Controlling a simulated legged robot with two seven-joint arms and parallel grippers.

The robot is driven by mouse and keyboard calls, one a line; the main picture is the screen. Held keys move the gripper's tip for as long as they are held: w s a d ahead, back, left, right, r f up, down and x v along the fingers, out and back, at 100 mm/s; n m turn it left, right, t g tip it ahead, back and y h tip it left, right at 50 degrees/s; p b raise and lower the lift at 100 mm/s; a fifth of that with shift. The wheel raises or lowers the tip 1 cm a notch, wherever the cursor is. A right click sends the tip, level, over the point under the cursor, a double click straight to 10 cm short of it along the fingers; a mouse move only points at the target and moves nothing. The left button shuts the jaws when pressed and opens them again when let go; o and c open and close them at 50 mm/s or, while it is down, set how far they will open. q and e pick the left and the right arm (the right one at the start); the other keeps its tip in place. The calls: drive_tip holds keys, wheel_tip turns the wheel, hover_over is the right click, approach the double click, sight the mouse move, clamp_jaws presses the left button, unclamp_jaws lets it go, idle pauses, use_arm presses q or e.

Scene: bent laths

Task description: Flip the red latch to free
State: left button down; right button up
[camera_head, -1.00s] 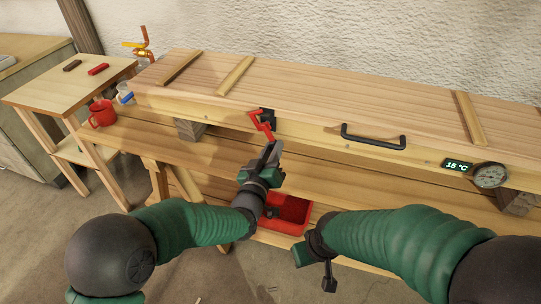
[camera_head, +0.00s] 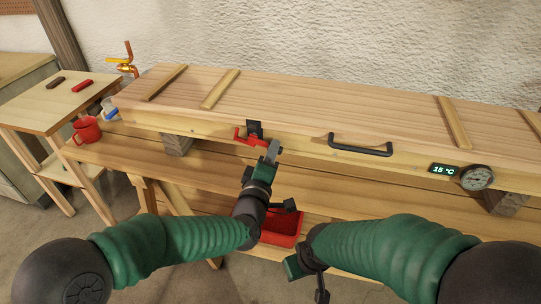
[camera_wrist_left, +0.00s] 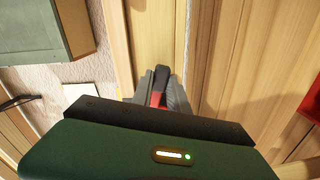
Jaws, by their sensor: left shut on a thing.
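The red latch (camera_head: 246,138) sits at a black bracket (camera_head: 254,127) on the front of the long wooden box (camera_head: 300,100), lying roughly level across the front. My left gripper (camera_head: 272,151) is at the latch's right end and shut on it. In the left wrist view a bit of red latch (camera_wrist_left: 157,98) shows between the two grey fingers (camera_wrist_left: 162,100), with a black part just beyond. The fingers hide the rest of the latch there. My right gripper (camera_head: 312,275) is low in front of the bench, away from the box; its jaws are unclear.
A black handle (camera_head: 360,146) is right of the latch. A 15 °C display (camera_head: 444,170) and a dial (camera_head: 477,178) are farther right. A red tray (camera_head: 282,228) is below, partly behind my left arm. A red mug (camera_head: 87,130) stands at the left.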

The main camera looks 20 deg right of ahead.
use_arm(q)
drive_tip(key=shift+r+n, duration=0.3)
drive_tip(key=shift+n, duration=0.2)
drive_tip(key=c, duration=1.5)
unclamp_jaws()
drive_tip(key=shift+w, duration=0.1)
drive_tip(key=shift+c, duration=0.2)
drive_tip(key=shift+o, duration=1.3)
drive_tip(key=shift+w+f, duration=0.1)
drive_tip(key=shift+d, duration=0.1)
drive_tip(key=p+v, duration=0.1)
drive_tip(key=v, duration=1.6)
drive_tip(key=shift+p, duration=0.35)
